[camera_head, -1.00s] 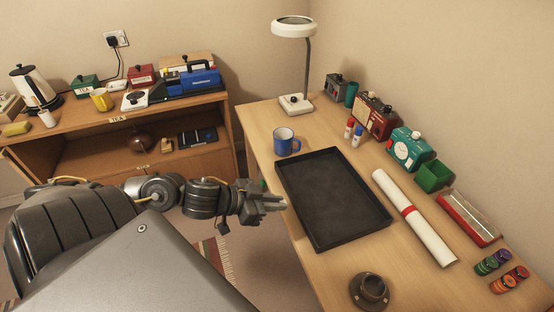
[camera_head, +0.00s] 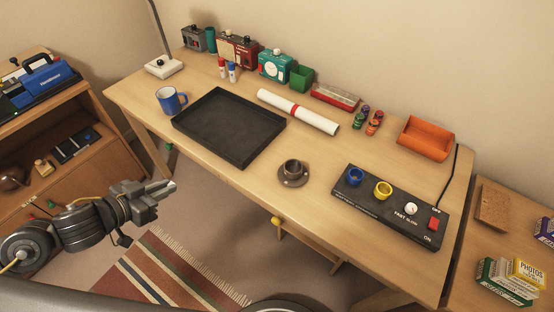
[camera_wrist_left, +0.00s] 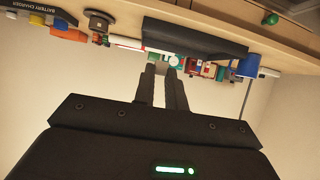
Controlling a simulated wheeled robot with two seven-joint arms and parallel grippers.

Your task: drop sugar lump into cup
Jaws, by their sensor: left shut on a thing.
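My left gripper (camera_head: 165,187) is in the air in front of the desk, lower left of the black tray. It is shut on the sugar lump, which is a tiny pale spot at the fingertips and hardly shows. In the left wrist view the two dark fingers (camera_wrist_left: 161,72) point at the desk edge. A blue mug (camera_head: 171,100) stands at the desk's left. My right gripper is not in view.
The black tray (camera_head: 229,127) lies between mug and brown cup. A rolled white paper (camera_head: 298,111) is behind it. A black charger box (camera_head: 390,205) stands right of the brown cup. A low cabinet (camera_head: 90,185) is at left. The desk around the brown cup is clear.

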